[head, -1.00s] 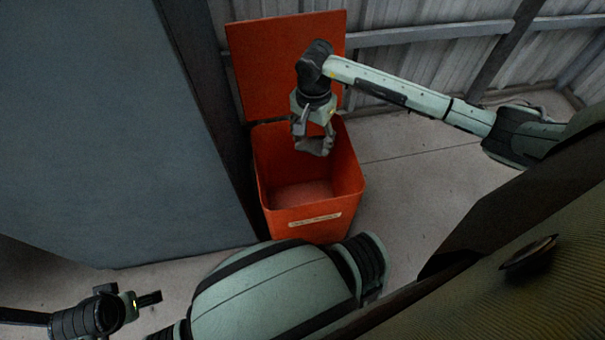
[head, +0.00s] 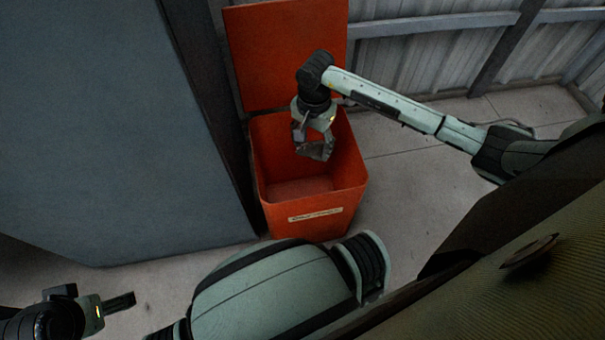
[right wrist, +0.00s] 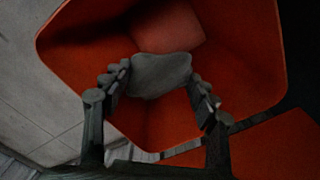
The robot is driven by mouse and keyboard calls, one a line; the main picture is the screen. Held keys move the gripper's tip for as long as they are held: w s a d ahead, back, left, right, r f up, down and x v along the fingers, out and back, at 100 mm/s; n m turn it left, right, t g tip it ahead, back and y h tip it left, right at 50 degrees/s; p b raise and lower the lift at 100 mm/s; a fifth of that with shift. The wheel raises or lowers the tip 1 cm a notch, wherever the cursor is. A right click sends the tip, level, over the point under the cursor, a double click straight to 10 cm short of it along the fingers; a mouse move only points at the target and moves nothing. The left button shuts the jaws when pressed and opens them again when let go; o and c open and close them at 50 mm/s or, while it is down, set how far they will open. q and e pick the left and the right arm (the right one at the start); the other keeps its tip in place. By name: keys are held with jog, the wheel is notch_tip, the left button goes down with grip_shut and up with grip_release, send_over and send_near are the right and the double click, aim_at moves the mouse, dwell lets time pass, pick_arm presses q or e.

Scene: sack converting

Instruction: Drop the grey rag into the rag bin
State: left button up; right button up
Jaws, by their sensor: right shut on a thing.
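The rag bin (head: 315,222) is an orange-red box with its lid raised at the back and a pale label on its front. My right gripper (head: 313,142) points down into the bin's open mouth, near the back. It is shut on the grey rag (head: 318,152). In the right wrist view the rag (right wrist: 160,74) is a grey lump between the fingertips of the right gripper (right wrist: 160,88), with the bin's interior behind it. The bin floor that shows is bare. My left gripper (head: 118,303) is at the lower left, away from the bin; its jaw gap cannot be made out.
A large dark grey panel (head: 110,130) stands close to the bin's left side. A corrugated wall with rails (head: 430,60) runs behind it. Concrete floor (head: 410,200) lies free to the bin's right.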

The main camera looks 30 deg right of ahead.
jog(key=o, duration=1.2)
jog(key=shift+r, duration=0.1)
notch_tip(320, 180, up, 12)
jog(key=shift+f, duration=0.1)
